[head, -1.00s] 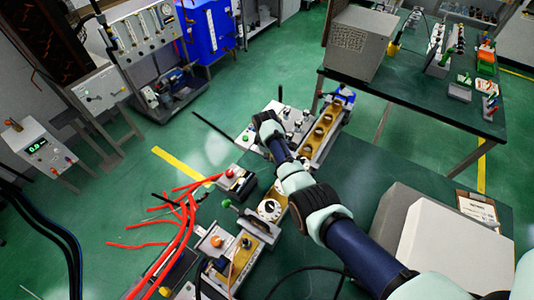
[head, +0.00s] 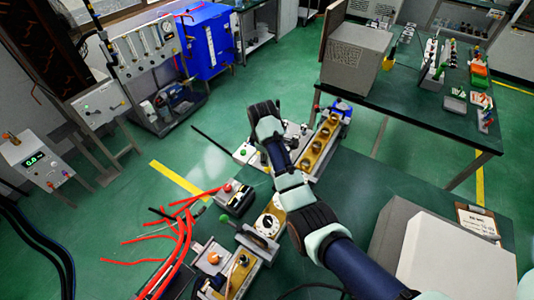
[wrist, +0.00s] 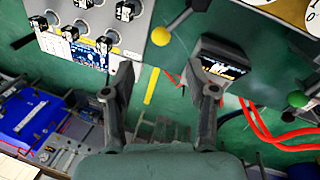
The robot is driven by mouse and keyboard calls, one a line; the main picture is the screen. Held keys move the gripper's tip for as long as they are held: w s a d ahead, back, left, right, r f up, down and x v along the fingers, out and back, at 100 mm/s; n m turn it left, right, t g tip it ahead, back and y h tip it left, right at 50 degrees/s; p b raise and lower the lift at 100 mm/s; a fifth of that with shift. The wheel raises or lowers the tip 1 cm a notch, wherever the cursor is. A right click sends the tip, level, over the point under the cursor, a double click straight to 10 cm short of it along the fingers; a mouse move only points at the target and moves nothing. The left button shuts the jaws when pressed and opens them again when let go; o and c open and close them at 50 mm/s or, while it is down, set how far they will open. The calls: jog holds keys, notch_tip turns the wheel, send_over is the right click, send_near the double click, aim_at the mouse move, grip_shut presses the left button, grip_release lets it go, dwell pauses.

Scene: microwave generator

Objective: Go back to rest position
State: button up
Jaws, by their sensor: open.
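My gripper (wrist: 160,100) is open and empty in the wrist view, its two dark fingers spread apart. Between and beyond the fingers I see the green floor with a yellow stripe and a dark box with a display (wrist: 226,64). In the head view my arm reaches from the lower right toward the middle, above the green bench. The fingers are hidden there behind the arm's own links.
A long brass-coloured panel with dark knobs (head: 318,143) lies beyond my arm. Red cables (head: 182,243) spread at the lower left. A white-grey box (head: 450,255) stands at the right. Green floor (head: 235,110) is open at the centre back.

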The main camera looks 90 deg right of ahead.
jog(key=shift+a+r, duration=0.1)
jog(key=shift+r, duration=0.4)
jog(key=w+a+r+n+t+h, duration=0.1)
jog(key=w+a+t, duration=0.1)
jog(key=w+a, duration=0.65)
jog(key=w+a+r+t+h, duration=0.15)
jog(key=w+a, duration=0.45)
jog(key=w, duration=0.6)
jog(key=w+a+r+n+t+y, duration=0.1)
jog(key=w+a+r+t, duration=0.15)
jog(key=a, duration=0.65)
jog(key=w+a+r+t, duration=0.2)
jog(key=w+a, duration=0.2)
jog(key=a, duration=0.5)
jog(key=w+a+r+n+t+y, duration=0.1)
jog(key=w+a+r+t, duration=0.15)
jog(key=a, duration=0.65)
jog(key=s+a+r+t+y, duration=0.1)
jog(key=s+a+r, duration=0.15)
jog(key=a, duration=0.55)
jog(key=s+a+r+t+y, duration=0.2)
jog(key=a+r, duration=0.2)
jog(key=a, duration=0.3)
notch_tip(320, 180, up, 22)
jog(key=p, duration=2.3)
jog(key=shift+w+d+r, duration=0.2)
jog(key=shift+w+d, duration=0.15)
